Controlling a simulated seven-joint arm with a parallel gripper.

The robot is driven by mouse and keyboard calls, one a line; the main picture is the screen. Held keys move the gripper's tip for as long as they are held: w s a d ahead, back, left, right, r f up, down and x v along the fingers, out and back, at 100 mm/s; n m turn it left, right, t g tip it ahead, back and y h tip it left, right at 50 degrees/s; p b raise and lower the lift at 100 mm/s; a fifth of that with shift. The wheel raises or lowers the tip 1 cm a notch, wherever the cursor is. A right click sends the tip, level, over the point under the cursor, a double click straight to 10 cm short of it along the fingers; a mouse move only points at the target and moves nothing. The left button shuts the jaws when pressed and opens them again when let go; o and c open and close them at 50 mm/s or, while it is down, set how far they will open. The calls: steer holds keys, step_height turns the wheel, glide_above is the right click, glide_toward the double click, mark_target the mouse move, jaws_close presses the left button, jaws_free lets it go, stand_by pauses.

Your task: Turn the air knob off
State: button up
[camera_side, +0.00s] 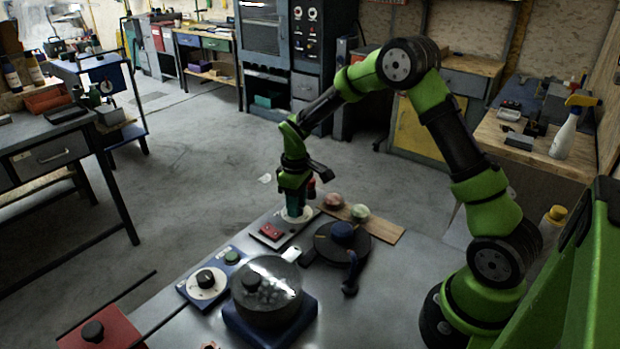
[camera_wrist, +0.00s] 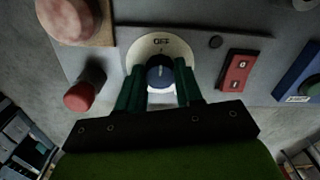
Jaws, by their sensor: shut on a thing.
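The air knob (camera_wrist: 160,78) is a blue-grey knob on a round white dial (camera_wrist: 143,50) marked OFF at its upper edge in the wrist view. My gripper (camera_wrist: 159,70) has its dark green fingers on both sides of the knob and is shut on it. In the side view my gripper (camera_side: 294,208) points down at the far edge of the grey bench, over the white dial (camera_side: 303,218). There the knob itself is hidden by the fingers. The knob's exact pointer direction is not clear.
A red two-button switch (camera_wrist: 236,70) sits right of the dial. A red round button (camera_wrist: 82,93) is at its left. A wooden board (camera_side: 388,230) holds two round items. A glass-lidded pot (camera_side: 268,290), a black round device (camera_side: 342,243) and another dial (camera_side: 206,280) stand nearer.

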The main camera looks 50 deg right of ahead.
steer(key=shift+r, duration=0.1)
steer(key=o, duration=1)
steer(key=shift+o, duration=0.2)
step_height(320, 180, up, 17)
